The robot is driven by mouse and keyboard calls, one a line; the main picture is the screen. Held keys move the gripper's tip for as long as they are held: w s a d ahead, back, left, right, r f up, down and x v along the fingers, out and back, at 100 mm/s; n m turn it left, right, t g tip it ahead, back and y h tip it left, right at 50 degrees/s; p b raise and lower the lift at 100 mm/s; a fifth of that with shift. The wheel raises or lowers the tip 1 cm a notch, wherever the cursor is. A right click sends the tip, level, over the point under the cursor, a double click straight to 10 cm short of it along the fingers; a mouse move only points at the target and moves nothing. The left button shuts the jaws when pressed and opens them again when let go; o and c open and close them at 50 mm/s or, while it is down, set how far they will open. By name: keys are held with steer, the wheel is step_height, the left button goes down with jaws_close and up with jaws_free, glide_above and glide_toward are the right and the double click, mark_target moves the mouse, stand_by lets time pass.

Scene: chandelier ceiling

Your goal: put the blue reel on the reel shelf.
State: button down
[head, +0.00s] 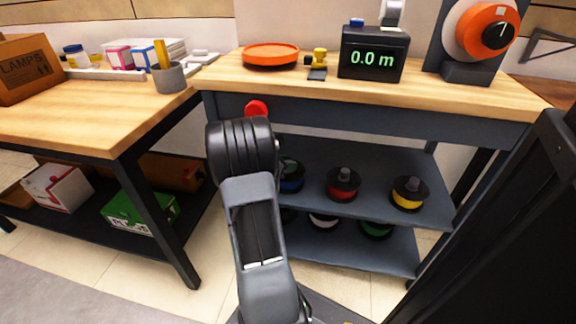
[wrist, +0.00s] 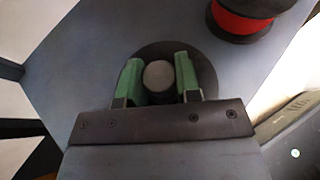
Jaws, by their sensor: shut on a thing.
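The blue reel (head: 291,184) is on the upper shelf (head: 318,152) under the workbench, at its left end, partly hidden behind my arm in the head view. In the wrist view my gripper (wrist: 160,76) has its two green fingers closed on the round grey knob of the reel, whose dark flange (wrist: 207,68) shows below them. The reel looks upright, with the shelf surface around it. Its blue side is hidden from the wrist camera. My gripper is hidden behind my arm in the head view.
A red reel (head: 343,184) stands right of the blue one, and a yellow reel (head: 409,193) further right. The lower shelf holds a white reel (head: 323,220) and a green reel (head: 376,228). The workbench top (head: 430,95) overhangs the shelves. Another table (head: 80,115) stands left.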

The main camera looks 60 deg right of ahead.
steer(key=c, duration=0.8)
jaws_free()
steer(key=shift+f, duration=0.15)
steer(key=shift+w+a+r, duration=0.15)
steer(key=shift+a+r, duration=0.1)
steer(key=shift+r, duration=0.15)
steer(key=a+r+m+t+y+p, duration=0.1)
steer(key=a+r+m+t+y, duration=0.1)
steer(key=a, duration=1.2)
steer(key=w+a+r+m+t+y+p, duration=0.1)
steer(key=a+r+m+t+y, duration=0.2)
steer(key=a, duration=1.2)
steer(key=w+a+r+m+t+y+p, duration=0.1)
steer(key=a+m+y, duration=0.6)
steer(key=a, duration=0.7)
steer(key=r+t, duration=0.1)
steer(key=t, duration=0.1)
steer(key=shift+a+r+m+t, duration=0.2)
steer(key=shift+a+m+t, duration=0.1)
steer(key=shift+a+t, duration=0.1)
